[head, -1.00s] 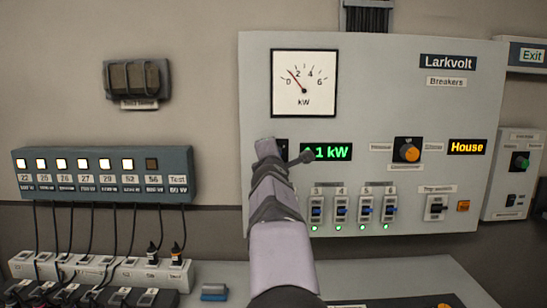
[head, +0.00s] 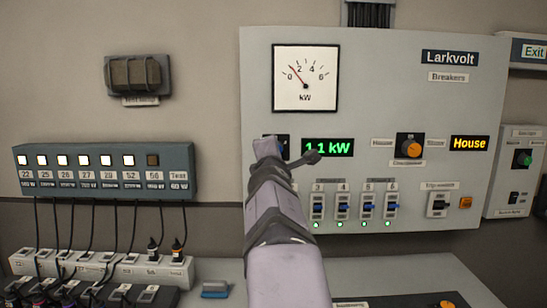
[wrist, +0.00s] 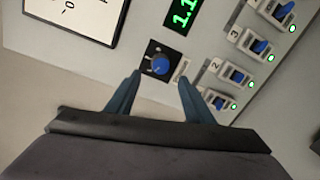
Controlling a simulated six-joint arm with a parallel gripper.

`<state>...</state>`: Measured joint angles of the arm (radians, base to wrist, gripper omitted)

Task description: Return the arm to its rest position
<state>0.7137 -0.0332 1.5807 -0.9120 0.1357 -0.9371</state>
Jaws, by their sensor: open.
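My arm (head: 275,210) reaches up from the bottom of the head view in front of the grey Larkvolt breaker panel (head: 385,120). My gripper is at its far end, mostly hidden behind the arm in the head view. In the wrist view my gripper (wrist: 158,78) shows two blue fingers spread apart with nothing between them. A blue knob (wrist: 160,65) on a black plate lies just beyond the fingertips, between them in the picture. I cannot tell the exact gap to the knob.
The panel carries a kW dial (head: 305,79), a green 1.1 kW display (head: 328,148), an orange-capped knob (head: 410,146) and breaker switches (head: 343,206) with green lights. A lamp box (head: 105,171) and socket strip (head: 100,268) stand left. A blue block (head: 215,289) lies on the desk.

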